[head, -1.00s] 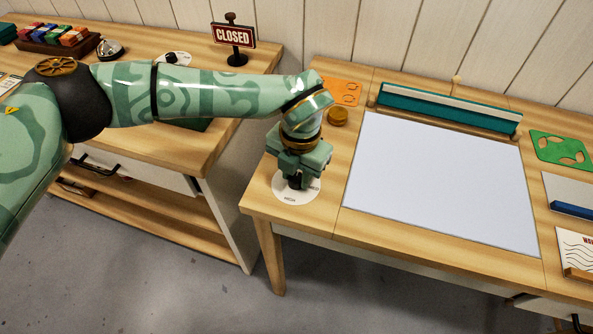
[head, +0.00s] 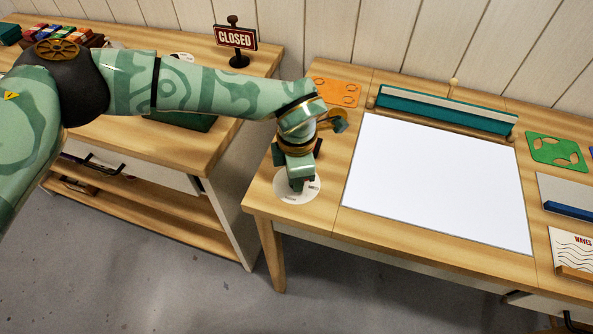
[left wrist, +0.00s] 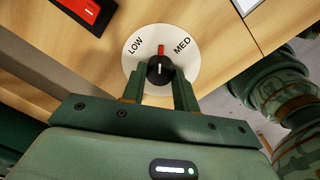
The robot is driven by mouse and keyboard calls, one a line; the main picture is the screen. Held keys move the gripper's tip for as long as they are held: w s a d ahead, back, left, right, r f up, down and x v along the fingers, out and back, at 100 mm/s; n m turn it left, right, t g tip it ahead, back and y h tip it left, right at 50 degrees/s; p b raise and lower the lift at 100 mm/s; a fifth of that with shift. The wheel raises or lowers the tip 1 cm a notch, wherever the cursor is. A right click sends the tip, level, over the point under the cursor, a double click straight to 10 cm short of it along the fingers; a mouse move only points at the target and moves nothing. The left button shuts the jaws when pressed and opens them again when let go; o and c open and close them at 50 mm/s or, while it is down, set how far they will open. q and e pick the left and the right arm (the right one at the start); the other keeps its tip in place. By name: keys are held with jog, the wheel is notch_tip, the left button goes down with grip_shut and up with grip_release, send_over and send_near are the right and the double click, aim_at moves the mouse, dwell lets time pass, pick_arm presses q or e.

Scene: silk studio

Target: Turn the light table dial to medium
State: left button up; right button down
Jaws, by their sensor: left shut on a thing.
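The light table (head: 435,180) has a bright white panel. Its dial has a round white plate (head: 300,192) at the table's front left corner. In the left wrist view, the plate (left wrist: 185,68) reads LOW at the left and MED at the right. The dial's black knob (left wrist: 160,70) is at its centre, and a red mark (left wrist: 161,50) points between the two words. My left gripper (head: 297,186) comes down over the dial from above; its two fingers (left wrist: 159,88) are shut on the knob. My right gripper is in neither view.
An orange stencil (head: 336,92) lies behind the dial, and a teal rail (head: 445,108) runs behind the panel. A green stencil (head: 556,152) and cards lie at the right. A counter with a CLOSED sign (head: 235,38) stands left of the table, across a narrow gap.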

pick_arm(q)
jog(key=m, duration=0.3)
jog(key=shift+r+m, duration=0.1)
jog(key=shift+m, duration=0.2)
jog(key=shift+w+m+h, duration=0.1)
jog(key=shift+m+h, duration=0.2)
jog(key=shift+m, duration=1.5)
jog(key=o, duration=1)
jog(key=shift+a, duration=0.1)
jog(key=shift+c, duration=0.2)
notch_tip(320, 180, up, 16)
jog(key=p, duration=0.3)
jog(key=shift+s+a, duration=0.2)
jog(key=shift+s, duration=0.25)
jog(key=shift+r, duration=0.1)
